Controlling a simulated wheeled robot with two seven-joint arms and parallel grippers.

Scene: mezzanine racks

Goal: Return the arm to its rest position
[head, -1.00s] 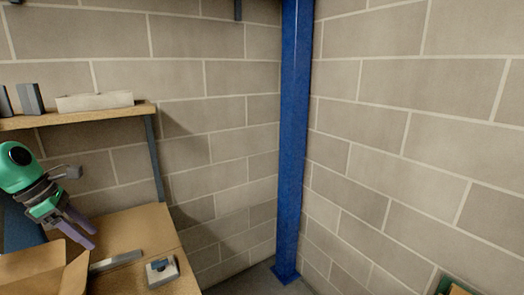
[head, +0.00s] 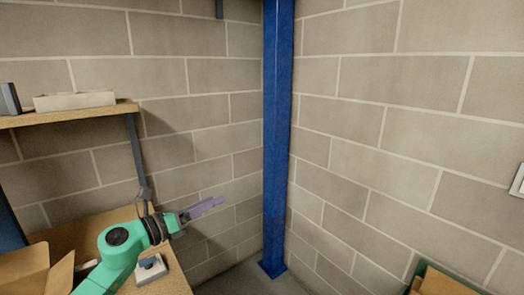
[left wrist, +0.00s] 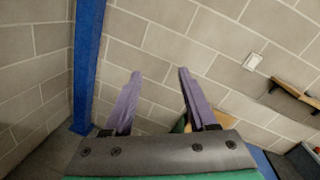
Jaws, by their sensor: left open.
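My left gripper (head: 204,207) reaches in from the lower left in the head view, with a green arm and purple fingers. It points right toward the blue post, over the right end of the workbench. In the left wrist view the two fingers of the left gripper (left wrist: 158,98) stand apart with nothing between them, and brick wall shows behind. My right gripper is not in view.
A wooden bench (head: 75,232) at left bears an open cardboard box (head: 38,272) and a small grey-white device (head: 151,268), partly behind my arm. A shelf (head: 70,115) hangs above. A blue post (head: 277,140) stands in the corner. Floor beside it is clear.

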